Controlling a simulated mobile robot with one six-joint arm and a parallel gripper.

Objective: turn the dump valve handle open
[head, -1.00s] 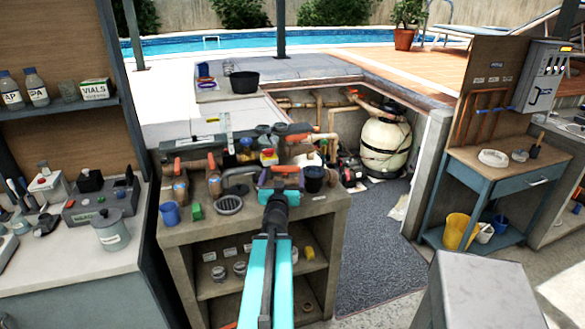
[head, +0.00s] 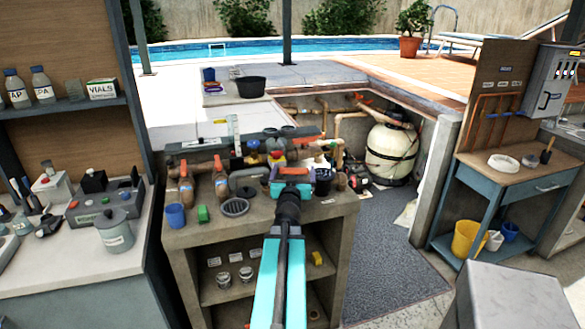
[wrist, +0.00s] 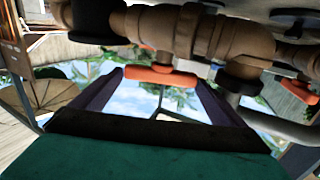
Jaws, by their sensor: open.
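In the head view, my gripper (head: 290,187) is at the front of the pipework on the stone counter, with its teal body in front of an orange handle (head: 293,171). In the wrist view, my two dark fingers are spread apart, and an orange handle (wrist: 160,76) shows across the gap between their tips. The jaws are open and do not grip it. The handle sits by a brown valve body and pipe (wrist: 185,35). I cannot tell whether the fingers touch the handle, and no label marks it as the dump valve.
More orange-handled valves (head: 186,190) stand at the left of the counter. A black cup (head: 322,182) stands just right of my gripper.

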